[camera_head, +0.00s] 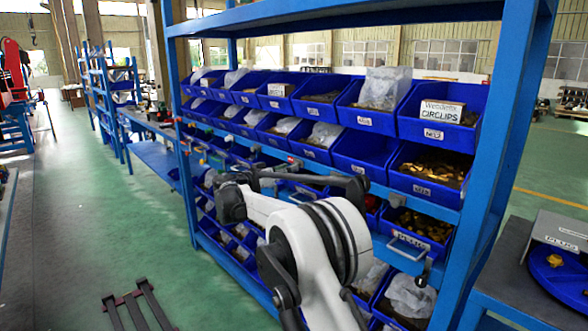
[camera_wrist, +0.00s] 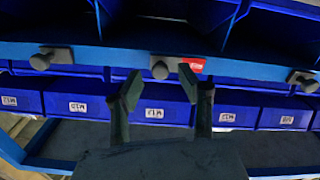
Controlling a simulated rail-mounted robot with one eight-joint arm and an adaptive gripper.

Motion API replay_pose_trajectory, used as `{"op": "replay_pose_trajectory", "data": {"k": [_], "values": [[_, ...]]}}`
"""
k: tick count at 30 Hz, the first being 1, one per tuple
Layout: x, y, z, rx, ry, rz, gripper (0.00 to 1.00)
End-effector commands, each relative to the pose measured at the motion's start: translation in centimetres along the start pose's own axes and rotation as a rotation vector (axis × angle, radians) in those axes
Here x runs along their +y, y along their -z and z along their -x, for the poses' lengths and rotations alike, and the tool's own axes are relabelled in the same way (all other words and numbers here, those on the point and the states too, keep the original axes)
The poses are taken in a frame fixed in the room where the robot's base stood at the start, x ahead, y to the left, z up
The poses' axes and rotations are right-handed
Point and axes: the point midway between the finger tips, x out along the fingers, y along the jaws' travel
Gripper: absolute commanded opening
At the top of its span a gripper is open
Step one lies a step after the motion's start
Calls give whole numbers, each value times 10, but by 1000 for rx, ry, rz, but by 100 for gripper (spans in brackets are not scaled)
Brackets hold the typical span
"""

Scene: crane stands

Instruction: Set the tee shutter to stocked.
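In the wrist view, my gripper (camera_wrist: 160,78) is open and empty, its two dark fingers spread apart. A round grey knob (camera_wrist: 160,70) on a blue rail shows in the gap between the fingertips; I cannot tell how far beyond them it lies. A small red tab (camera_wrist: 192,65) sits just right of this knob, partly behind the right finger.
Similar knobs stand left (camera_wrist: 41,60) and right (camera_wrist: 305,81) on the rail. Several labelled blue bins (camera_wrist: 78,104) fill the rack. A blue rack post (camera_head: 480,190) stands right of my arm. The green aisle floor (camera_head: 100,190) is open at left.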

Motion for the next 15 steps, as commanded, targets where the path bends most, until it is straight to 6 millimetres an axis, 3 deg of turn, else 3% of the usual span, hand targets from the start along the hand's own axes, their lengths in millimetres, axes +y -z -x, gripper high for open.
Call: {"op": "replay_pose_trajectory", "data": {"k": [6,15], "values": [[0,0,-25,0,-1,0,37],[0,0,-31,0,1,0,37]]}}
